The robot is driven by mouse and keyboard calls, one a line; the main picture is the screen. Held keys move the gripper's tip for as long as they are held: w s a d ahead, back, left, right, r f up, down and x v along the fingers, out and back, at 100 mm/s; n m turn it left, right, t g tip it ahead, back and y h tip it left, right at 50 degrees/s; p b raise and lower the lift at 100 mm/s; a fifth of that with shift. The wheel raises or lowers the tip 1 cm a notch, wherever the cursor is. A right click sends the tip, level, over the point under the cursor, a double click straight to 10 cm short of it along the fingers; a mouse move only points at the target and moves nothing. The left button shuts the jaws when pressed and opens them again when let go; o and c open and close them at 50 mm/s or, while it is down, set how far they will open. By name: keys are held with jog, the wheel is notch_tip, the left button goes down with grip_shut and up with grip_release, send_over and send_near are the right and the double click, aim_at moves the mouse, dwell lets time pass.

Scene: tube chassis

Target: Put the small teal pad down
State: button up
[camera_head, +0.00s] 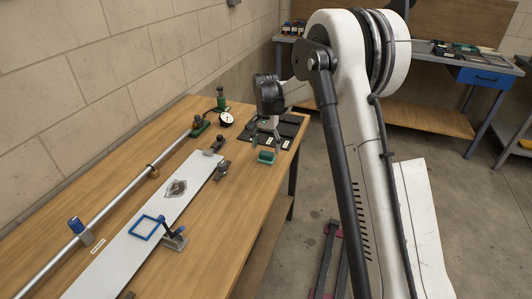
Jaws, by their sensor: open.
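The small teal pad (267,157) is at the table's right side, at the near edge of a dark mat (291,122). My gripper (265,146) points down just above and behind the pad. Its fingers are open. At this size I cannot tell whether a finger touches the pad, or exactly what surface lies under it.
The wooden table (225,215) carries a long white plate (140,245), with a blue square frame (147,228) and clamps on it. A long metal tube (130,194) lies to the left. A dial gauge (226,119) stands behind. Bare tabletop lies right of the plate.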

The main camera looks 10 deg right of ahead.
aim_at(266, 154)
jog(key=s+r+n+t, duration=0.1)
jog(key=s+r, duration=0.3)
jog(key=r, duration=0.4)
jog(key=s+r+t, duration=0.1)
jog(key=s+r, duration=0.4)
jog(key=r, duration=0.4)
jog(key=s+r+n+t, duration=0.15)
jog(key=s+r, duration=0.35)
jog(key=s, duration=0.6)
jog(key=s+f+n+t, duration=0.2)
jog(key=s, duration=0.9)
jog(key=s+f+n+t, duration=0.1)
jog(key=s+f+n, duration=0.1)
jog(key=s, duration=0.9)
jog(key=shift+t, duration=0.35)
jog(key=shift+s+d, duration=0.1)
jog(key=c, duration=0.4)
